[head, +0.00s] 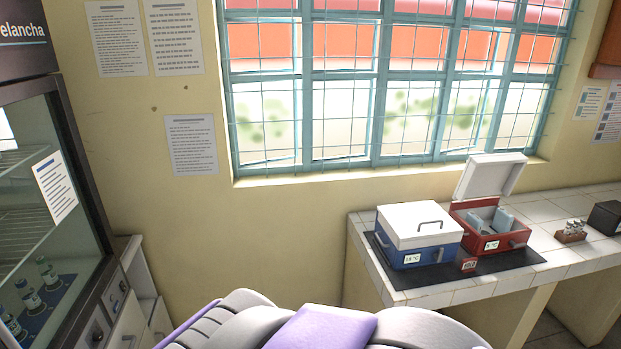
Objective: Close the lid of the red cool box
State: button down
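The red cool box (511,247) stands on the tiled counter at the right in the head view. Its white lid (490,178) is raised, standing up at the back and tilted. Inside the box are grey-blue items (503,217), partly hidden by the front wall. A label with a temperature reading is on its front. My gripper does not show in this view. Only grey and purple parts of my own body show at the bottom.
A blue cool box (420,257) with a shut white lid stands directly left of the red one, on the same dark mat (437,278). A small rack (571,232) and a dark box (606,217) are to the right. A glass-door cabinet (45,200) stands left.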

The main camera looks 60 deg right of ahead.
aim_at(485, 173)
jog(key=z, duration=2.95)
jog(key=i+l, duration=0.3)
jog(key=i, duration=0.25)
jog(key=i+l+u, duration=0.15)
jog(key=i, duration=0.35)
jog(key=i+l, duration=0.45)
jog(key=i+l+u, duration=0.15)
jog(key=i+l, duration=0.2)
jog(key=i, duration=0.25)
